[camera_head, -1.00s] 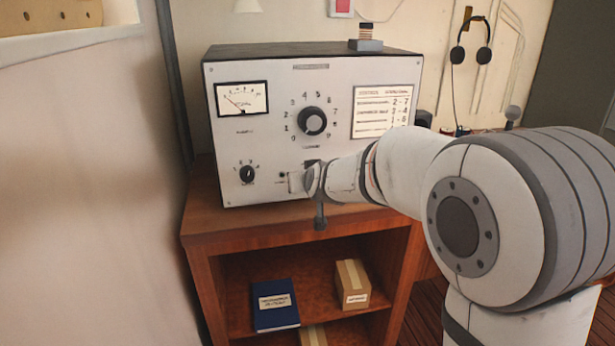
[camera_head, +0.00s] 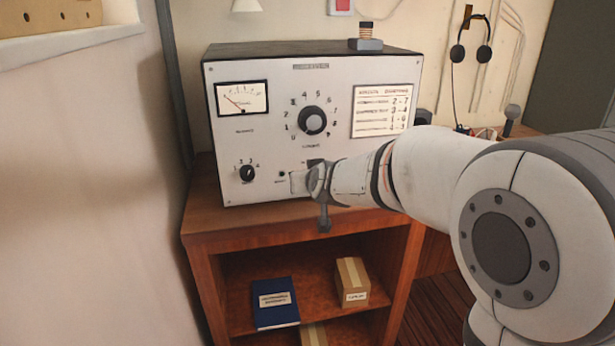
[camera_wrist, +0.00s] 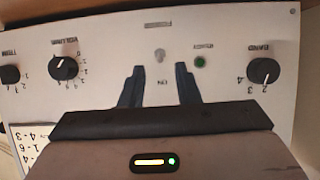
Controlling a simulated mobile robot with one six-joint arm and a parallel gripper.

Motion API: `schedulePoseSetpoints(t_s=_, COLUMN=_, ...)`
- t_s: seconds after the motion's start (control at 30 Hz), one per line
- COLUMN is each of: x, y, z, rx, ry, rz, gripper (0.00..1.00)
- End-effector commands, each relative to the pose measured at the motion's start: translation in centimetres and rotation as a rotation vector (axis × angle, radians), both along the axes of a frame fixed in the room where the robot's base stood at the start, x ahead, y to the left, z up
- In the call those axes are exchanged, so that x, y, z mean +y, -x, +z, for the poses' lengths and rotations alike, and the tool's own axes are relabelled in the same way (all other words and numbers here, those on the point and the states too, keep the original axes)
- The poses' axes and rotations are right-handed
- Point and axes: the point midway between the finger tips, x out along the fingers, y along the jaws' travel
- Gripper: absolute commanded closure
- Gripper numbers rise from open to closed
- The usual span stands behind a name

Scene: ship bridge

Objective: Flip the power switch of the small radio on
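The radio (camera_head: 235,130) is a pale grey box with a dark top, standing on a wooden cabinet. In the wrist view its panel (camera_wrist: 110,50) appears upside down. A small pale power switch (camera_wrist: 160,55) sits there, with the word ON printed nearer my gripper. I cannot tell which way its lever leans. My gripper (camera_wrist: 159,70) is open, its two dark fingers apart, with the switch just beyond and between their tips. In the head view my gripper (camera_head: 300,183) is at the panel's lower middle, and the arm hides the switch.
A dark green lamp (camera_wrist: 200,62) sits beside the switch. The volume knob (camera_wrist: 63,67) and band knob (camera_wrist: 264,71) flank it. A large dial (camera_head: 312,121) is above my gripper. The cabinet shelf holds a blue book (camera_head: 275,304) and a carton (camera_head: 352,282). A wall stands close on the left.

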Motion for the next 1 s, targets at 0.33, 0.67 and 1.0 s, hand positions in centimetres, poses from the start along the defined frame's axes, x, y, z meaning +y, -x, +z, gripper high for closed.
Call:
schedulePoseSetpoints(t_s=0.33, x=-1.1, y=3.8, z=2.0, rx=0.0, ry=-0.002, rz=-0.001, gripper=0.71)
schedulePoseSetpoints(t_s=0.67, x=-1.2, y=4.0, z=2.0, rx=0.001, ry=-0.001, rz=-0.001, gripper=0.71)
schedulePoseSetpoints(t_s=1.0, x=-8.4, y=13.5, z=1.3, rx=0.328, ry=0.039, rz=-0.039, gripper=0.71)
